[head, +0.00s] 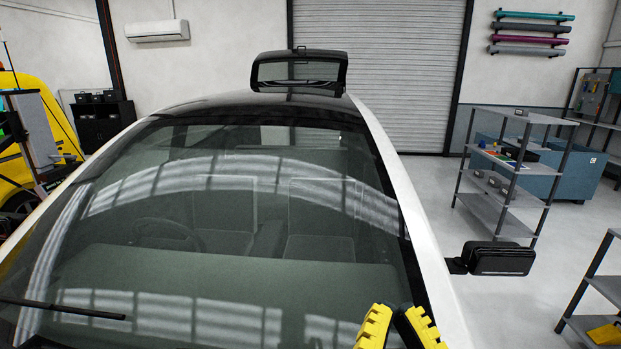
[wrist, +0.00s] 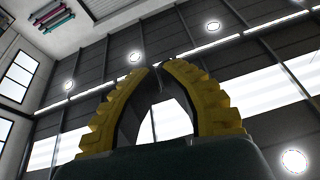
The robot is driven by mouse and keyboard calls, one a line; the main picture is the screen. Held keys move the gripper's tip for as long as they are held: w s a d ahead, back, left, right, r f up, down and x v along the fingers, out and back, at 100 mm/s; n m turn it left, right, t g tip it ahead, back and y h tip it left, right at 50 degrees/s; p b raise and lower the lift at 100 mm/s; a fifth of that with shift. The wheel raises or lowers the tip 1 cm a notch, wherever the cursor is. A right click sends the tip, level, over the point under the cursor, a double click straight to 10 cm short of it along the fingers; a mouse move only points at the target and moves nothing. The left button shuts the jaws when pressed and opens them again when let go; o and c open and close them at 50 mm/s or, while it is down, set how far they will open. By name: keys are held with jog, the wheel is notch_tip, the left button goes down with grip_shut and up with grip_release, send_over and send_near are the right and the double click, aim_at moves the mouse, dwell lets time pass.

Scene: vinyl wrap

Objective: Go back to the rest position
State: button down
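My gripper (head: 396,312) shows at the bottom of the head view, in front of the lower right part of the car's windshield. Its two ridged yellow fingers point up and lean together at the tips. In the wrist view my gripper (wrist: 159,66) arches against the ceiling, with its tips meeting or nearly so. I see nothing held between the fingers. The rest of my arm is out of the head view. The white car (head: 437,262) with its dark windshield (head: 230,275) fills the middle of the head view.
The black side mirror (head: 500,258) sticks out right of the car. Grey shelves (head: 497,196) and a blue cabinet (head: 568,172) stand further right, with open floor between. A yellow vehicle (head: 50,130) stands at left. The wrist view shows ceiling lamps (wrist: 134,57).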

notch_tip(320, 180, up, 21)
jog(key=s+n+y+p, duration=0.1)
jog(key=p, duration=1.9)
jog(key=shift+s+a+n, duration=0.2)
jog(key=shift+a+n, duration=0.1)
jog(key=shift+a, duration=0.15)
